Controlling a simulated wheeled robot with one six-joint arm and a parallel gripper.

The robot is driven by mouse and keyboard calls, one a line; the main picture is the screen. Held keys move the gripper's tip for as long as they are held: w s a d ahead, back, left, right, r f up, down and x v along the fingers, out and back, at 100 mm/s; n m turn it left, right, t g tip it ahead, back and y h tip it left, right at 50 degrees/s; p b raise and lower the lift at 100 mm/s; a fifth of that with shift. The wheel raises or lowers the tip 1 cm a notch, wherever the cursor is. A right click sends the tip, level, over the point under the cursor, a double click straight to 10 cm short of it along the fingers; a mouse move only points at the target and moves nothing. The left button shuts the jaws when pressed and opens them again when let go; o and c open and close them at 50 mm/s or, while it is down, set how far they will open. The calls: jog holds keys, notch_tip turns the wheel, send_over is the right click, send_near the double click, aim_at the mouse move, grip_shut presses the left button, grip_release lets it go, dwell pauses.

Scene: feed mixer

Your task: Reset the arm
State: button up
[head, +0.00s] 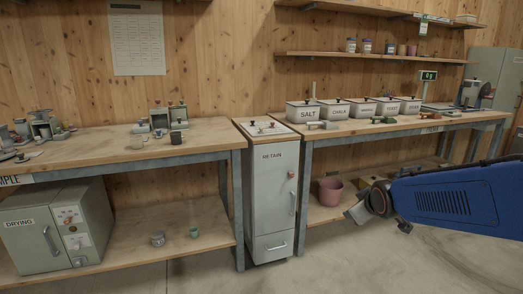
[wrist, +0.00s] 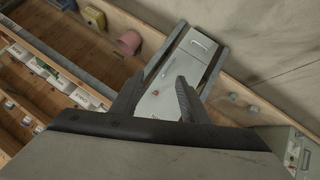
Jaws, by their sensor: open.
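My gripper (wrist: 157,88) shows in the wrist view with its two dark fingers spread apart and nothing between them. Behind the fingers, at a distance, is the grey RETAIN cabinet (wrist: 160,98), seen tilted. In the head view my blue arm reaches in from the right edge, low in front of the right bench. Its near end has an orange ring and dark joint parts. I cannot make out the fingers in the head view. The RETAIN cabinet (head: 273,190) stands upright between the two benches there, with its door closed.
The right bench (head: 390,127) holds lidded white tubs, SALT (head: 303,113) leftmost. A pink bucket (head: 330,191) sits on its lower shelf, left of my arm. The left bench (head: 100,146) carries small apparatus and cups, with a DRYING oven (head: 45,232) below. The floor in front is clear.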

jog(key=s+f+m+g, duration=0.2)
jog(key=s+m+g, duration=0.3)
jog(key=s, duration=2.5)
jog(key=shift+s+a+f+m, duration=0.4)
jog(key=shift+m, duration=0.3)
